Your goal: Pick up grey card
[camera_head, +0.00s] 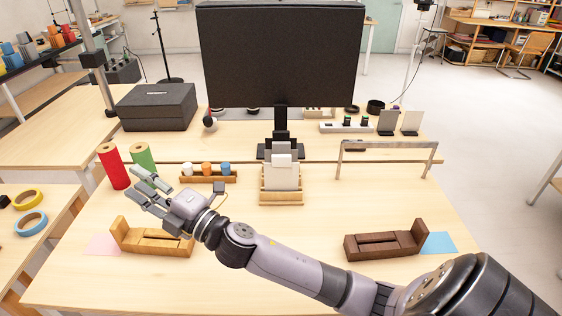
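A grey card (387,122) stands upright in a dark holder at the back right of the table. A lighter, off-white card (411,121) stands just right of it. Pale cards (285,174) also stand in a wooden holder (281,197) at the middle; their exact shade is hard to tell. My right gripper (142,182) reaches across to the left side, above the light wooden block holder (150,240) and near the red cylinder. Its fingers are spread, with nothing between them. It is far from the grey card. My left gripper is not in view.
A black monitor (281,55) rises behind the middle holder. Red (113,167) and green (143,157) cylinders stand at left, beside a rack of small cups (208,179). A metal bar frame (388,146) stands at right, near a dark brown holder (385,245) and blue sheet (439,243).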

